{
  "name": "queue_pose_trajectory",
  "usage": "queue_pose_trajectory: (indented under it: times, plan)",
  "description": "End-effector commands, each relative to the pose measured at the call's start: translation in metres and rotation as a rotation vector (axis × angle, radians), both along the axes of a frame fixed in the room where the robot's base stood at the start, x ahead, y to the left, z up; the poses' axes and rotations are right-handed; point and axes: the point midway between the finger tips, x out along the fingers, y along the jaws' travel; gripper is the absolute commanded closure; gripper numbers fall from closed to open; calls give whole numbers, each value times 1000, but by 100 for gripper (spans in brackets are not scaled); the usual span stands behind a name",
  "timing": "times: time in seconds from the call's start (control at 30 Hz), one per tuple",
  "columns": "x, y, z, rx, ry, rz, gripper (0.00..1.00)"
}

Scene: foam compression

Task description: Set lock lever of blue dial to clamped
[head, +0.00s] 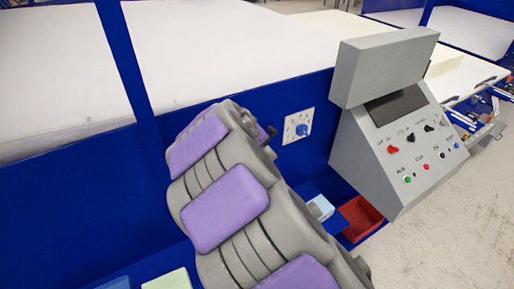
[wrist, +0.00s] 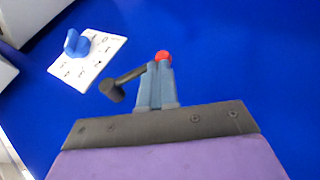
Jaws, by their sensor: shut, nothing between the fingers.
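The blue dial (head: 303,130) sits on a white marked plate (head: 290,133) on the blue panel. The dial also shows at upper left in the wrist view (wrist: 76,43). Beside the plate, the lock lever has a dark hub (wrist: 112,90), a dark rod and a red knob (wrist: 163,56). The rod slants up right and passes behind my fingers. My gripper (wrist: 157,68) is shut and empty, its blue-grey fingertips at the red knob. I cannot tell whether they touch it. In the head view my arm hides the fingertips and most of the lever.
A grey control console (head: 385,150) with colored buttons stands right of the dial. Below it are a red bin (head: 361,217) and a light blue block (head: 321,207). A pale green block (head: 168,281) lies at the bottom left. White foam surfaces lie behind the blue panel.

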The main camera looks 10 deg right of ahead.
Motion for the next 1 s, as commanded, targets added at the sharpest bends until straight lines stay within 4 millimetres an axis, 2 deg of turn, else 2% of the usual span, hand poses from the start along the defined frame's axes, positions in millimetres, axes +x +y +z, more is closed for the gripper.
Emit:
queue_pose_trajectory:
  times: [0.1, 0.53, 1.0]
  plan:
    - [1, -3, -11, -96, -28, 2, 100]
    - [3, -11, -22, -324, -103, 0, 100]
    - [6, -24, -34, -313, -99, -4, 100]
